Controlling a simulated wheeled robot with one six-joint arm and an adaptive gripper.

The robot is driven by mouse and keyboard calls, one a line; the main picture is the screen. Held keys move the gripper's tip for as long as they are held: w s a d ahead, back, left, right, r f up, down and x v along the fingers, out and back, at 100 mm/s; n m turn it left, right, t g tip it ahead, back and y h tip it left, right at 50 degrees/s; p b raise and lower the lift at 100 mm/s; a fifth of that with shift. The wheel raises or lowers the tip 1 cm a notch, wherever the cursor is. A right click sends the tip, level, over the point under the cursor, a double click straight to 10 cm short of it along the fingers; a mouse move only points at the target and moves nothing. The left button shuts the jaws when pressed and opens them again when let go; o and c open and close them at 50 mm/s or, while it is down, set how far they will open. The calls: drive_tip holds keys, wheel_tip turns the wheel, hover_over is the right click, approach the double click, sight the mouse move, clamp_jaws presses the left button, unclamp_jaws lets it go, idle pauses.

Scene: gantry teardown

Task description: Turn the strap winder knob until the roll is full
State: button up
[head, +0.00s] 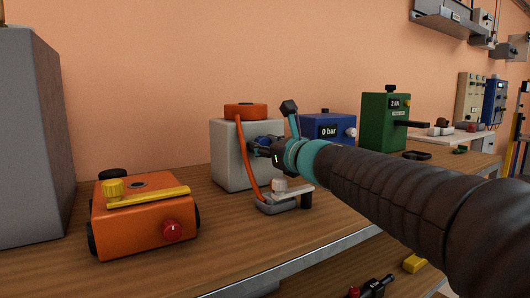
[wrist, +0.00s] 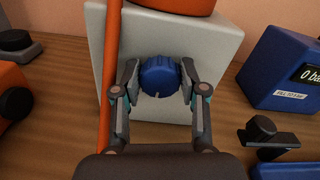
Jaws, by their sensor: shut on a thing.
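The strap winder is a pale grey box (head: 230,160) on the wooden bench, with an orange roll (head: 245,111) on top. An orange strap (head: 245,160) hangs from the roll down the front of the box; it also shows left of my gripper in the wrist view (wrist: 110,75). A round blue knob (wrist: 159,77) with a small pale mark near its lower edge sits on the box's front face. My gripper (wrist: 159,84) is shut on the knob, one finger on each side. In the head view my gripper (head: 262,145) hides most of the knob.
An orange box with a yellow lever (head: 145,215) stands at the left. A small grey device (head: 278,200) sits below my wrist near the bench edge. A blue box reading 0 bar (head: 325,128) and a green box (head: 385,120) stand to the right.

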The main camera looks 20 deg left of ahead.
drive_tip(key=n+b, duration=0.6)
drive_tip(key=n, duration=0.2)
drive_tip(key=shift+s+a+f, duration=0.1)
drive_tip(key=shift+f, duration=0.05)
drive_tip(key=shift+n+b, duration=0.35)
drive_tip(key=shift+n, duration=0.05)
drive_tip(key=o, duration=1.1)
drive_tip(key=shift+o, duration=0.2)
wheel_tip(320, 180, up, 10)
